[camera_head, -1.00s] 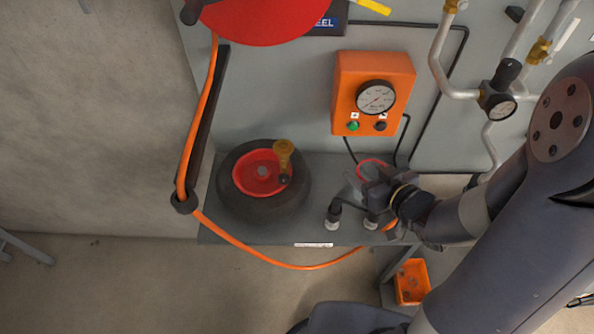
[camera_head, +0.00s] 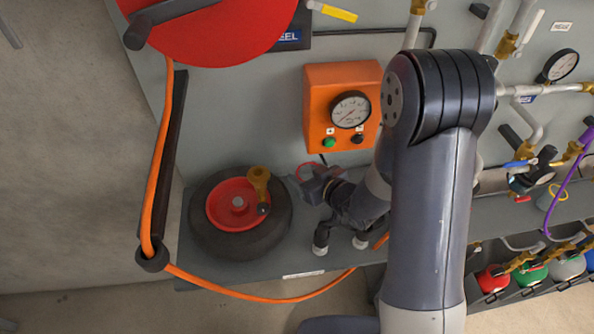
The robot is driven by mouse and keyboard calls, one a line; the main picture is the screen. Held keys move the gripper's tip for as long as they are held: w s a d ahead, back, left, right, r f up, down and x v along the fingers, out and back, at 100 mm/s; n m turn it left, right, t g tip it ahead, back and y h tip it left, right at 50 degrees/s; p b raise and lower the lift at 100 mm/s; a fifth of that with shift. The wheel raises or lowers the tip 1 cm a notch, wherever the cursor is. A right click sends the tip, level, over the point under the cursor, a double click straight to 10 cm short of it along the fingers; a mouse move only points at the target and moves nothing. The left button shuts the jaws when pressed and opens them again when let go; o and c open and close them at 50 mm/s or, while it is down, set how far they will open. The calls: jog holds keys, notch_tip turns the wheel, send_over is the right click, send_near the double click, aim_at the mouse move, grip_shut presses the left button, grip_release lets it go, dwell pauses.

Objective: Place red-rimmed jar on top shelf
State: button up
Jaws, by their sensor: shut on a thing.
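The red-rimmed jar (camera_head: 308,169) shows mainly as a red ring with a clear or pale body, over the grey ledge and just right of the black wheel. My gripper (camera_head: 314,185) is shut on it from the right and front, hiding most of its body. I cannot tell whether the jar touches the ledge. The grey ledge (camera_head: 215,272) runs along the panel's foot; whether it is the top shelf is unclear. My arm covers the ledge's middle.
An orange hose (camera_head: 235,292) loops along the front. A yellow-rimmed container (camera_head: 548,200) and several coloured bottles (camera_head: 492,279) are at right.

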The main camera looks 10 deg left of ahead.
aim_at(303, 175)
jog(key=x, duration=0.4)
jog(key=shift+s+f+p, duration=0.1)
jog(key=shift+f+p, duration=0.2)
jog(key=shift+f, duration=0.1)
jog(key=shift+w+a+f, duration=0.15)
jog(key=shift+w+f, duration=0.05)
jog(key=shift+f, duration=0.05)
jog(key=shift+f, duration=0.2)
jog(key=o, duration=0.7)
